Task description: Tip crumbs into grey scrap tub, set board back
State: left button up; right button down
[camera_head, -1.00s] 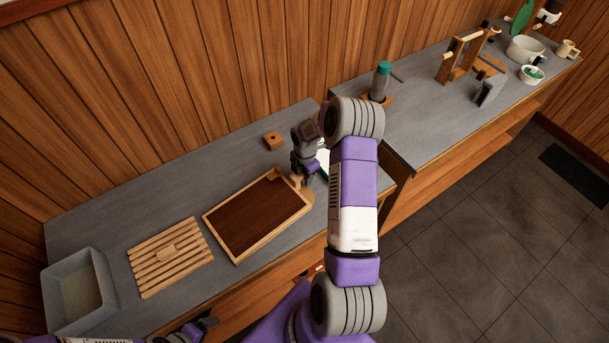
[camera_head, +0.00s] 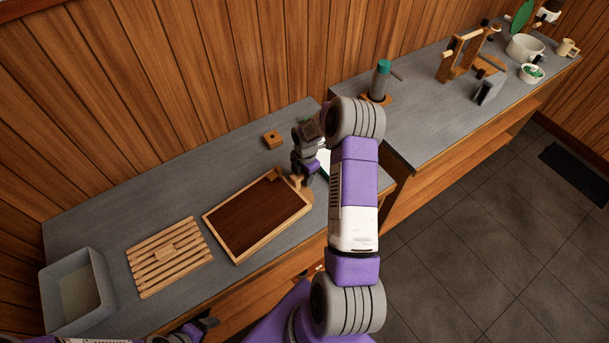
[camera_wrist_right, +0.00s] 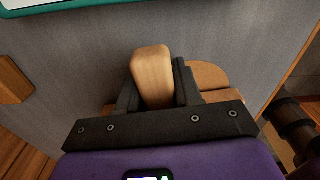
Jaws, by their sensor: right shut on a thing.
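The grey scrap tub (camera_head: 102,285) stands at the left end of the counter. A dark brown board with a pale wood rim (camera_head: 235,258) lies in the middle; I make out no crumbs on it. A slatted wooden rack (camera_head: 150,280) with a small block on it lies between the two. My right gripper (camera_head: 300,177) is at the board's far right corner, shut on an upright wooden handle (camera_wrist_right: 152,75). A rounded wooden piece (camera_wrist_right: 210,78) shows beside the fingers; I cannot tell how it joins the handle. My left gripper (camera_head: 205,325) is at the bottom edge, its jaws unclear.
A small wooden block (camera_head: 273,140) lies behind the board. A teal-edged white item (camera_wrist_right: 80,5) is partly hidden by my right arm. A second counter on the right holds a teal-topped cylinder (camera_head: 381,80), a wooden stand, a white pot (camera_head: 525,48) and a bowl (camera_head: 531,74).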

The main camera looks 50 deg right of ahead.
jog(key=shift+f, duration=0.25)
jog(key=c, duration=0.7)
grip_release()
notch_tip(320, 180, up, 9)
jog(key=p, duration=0.6)
jog(key=shift+d+r, duration=0.1)
jog(key=shift+d, duration=0.05)
